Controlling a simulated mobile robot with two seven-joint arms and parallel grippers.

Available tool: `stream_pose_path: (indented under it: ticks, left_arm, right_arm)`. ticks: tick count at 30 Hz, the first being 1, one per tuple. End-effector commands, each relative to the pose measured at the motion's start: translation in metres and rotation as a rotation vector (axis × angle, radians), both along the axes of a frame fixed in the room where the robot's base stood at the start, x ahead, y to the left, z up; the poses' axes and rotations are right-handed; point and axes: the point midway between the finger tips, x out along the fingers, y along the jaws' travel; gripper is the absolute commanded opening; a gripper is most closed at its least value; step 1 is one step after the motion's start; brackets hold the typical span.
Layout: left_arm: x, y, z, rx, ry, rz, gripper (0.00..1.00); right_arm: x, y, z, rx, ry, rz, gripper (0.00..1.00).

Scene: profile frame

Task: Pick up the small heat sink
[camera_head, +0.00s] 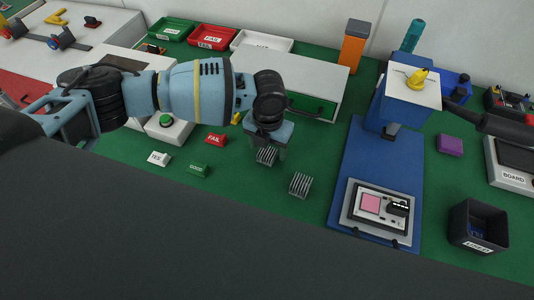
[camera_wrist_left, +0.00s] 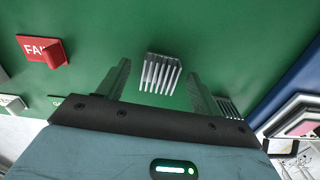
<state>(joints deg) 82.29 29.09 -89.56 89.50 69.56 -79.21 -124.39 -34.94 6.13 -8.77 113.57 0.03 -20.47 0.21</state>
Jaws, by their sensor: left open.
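The small heat sink (camera_head: 266,157), a grey finned block, sits on the green mat just below my left gripper (camera_head: 268,149). In the left wrist view the small heat sink (camera_wrist_left: 161,73) shows between and slightly beyond the two fingertips of the open left gripper (camera_wrist_left: 158,72), with a gap on each side. A larger finned heat sink (camera_head: 300,185) stands to the right and nearer. It shows partly in the left wrist view (camera_wrist_left: 230,108), behind the right finger. My right gripper is not in view.
Red FAIL (camera_head: 215,139), white TEST (camera_head: 159,158) and green (camera_head: 198,170) labelled blocks lie to the left. A blue fixture base (camera_head: 350,165) with a grey board device (camera_head: 378,209) stands right. A black bin (camera_head: 478,228) is farther right. Green mat is clear around the heat sinks.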

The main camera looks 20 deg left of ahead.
Motion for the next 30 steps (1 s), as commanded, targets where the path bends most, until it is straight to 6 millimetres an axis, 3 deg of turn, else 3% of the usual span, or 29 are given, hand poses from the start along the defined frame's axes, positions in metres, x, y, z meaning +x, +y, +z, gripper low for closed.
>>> stream_pose_path:
  ticks: [3,11,22,30]
  left_arm:
    - [-0.0001,-0.0001,-0.0098,0.000,0.001,0.000,0.65]
    - [-0.0001,-0.0001,-0.0111,0.000,0.000,0.000,0.64]
    - [-0.0001,-0.0001,-0.0109,0.000,0.000,0.000,0.16]
    - [0.0003,-0.0002,-0.0076,-0.001,-0.001,0.001,0.16]
  right_arm:
    - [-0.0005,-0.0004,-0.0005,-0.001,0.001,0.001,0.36]
    - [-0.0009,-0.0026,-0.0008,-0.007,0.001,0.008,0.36]
    - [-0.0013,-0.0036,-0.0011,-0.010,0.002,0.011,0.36]
    - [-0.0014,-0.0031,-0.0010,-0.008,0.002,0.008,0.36]
